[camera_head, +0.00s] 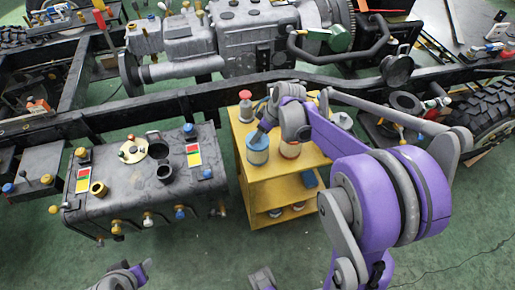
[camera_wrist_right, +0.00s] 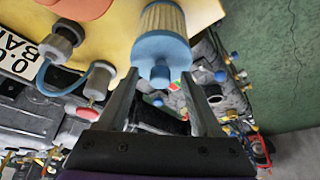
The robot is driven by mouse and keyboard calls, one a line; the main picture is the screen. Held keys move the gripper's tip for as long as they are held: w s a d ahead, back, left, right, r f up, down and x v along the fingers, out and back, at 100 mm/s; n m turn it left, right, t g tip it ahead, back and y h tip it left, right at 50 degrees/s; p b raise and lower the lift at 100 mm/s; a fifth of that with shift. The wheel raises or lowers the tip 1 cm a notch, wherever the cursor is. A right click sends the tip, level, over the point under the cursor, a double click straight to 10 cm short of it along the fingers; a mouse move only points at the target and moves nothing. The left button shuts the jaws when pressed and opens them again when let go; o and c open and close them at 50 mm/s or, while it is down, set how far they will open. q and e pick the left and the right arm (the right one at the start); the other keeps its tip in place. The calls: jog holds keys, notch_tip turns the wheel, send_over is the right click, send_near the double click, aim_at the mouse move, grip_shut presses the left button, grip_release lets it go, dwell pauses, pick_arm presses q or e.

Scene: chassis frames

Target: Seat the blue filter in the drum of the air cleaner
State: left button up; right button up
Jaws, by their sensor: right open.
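The blue filter (camera_head: 257,150) stands on the yellow cart, a pale pleated body with blue ends. In the right wrist view the filter (camera_wrist_right: 160,48) has its blue cap and small nub toward my jaws. My right gripper (camera_head: 264,130) is at the filter; in the wrist view the open fingers (camera_wrist_right: 160,85) lie on either side of the nub, with gaps visible. A dark, open round drum (camera_head: 405,102) sits by the chassis rail at right; I cannot tell if it is the air cleaner's. My left gripper (camera_head: 140,270) is partly seen at the bottom edge; its jaws are unclear.
A grey tank (camera_head: 140,190) with several fittings stands at left. The black chassis rail (camera_head: 190,102) runs behind the cart. Green floor is clear in front.

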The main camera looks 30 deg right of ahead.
grip_shut()
dwell(0.3)
dwell(1.1)
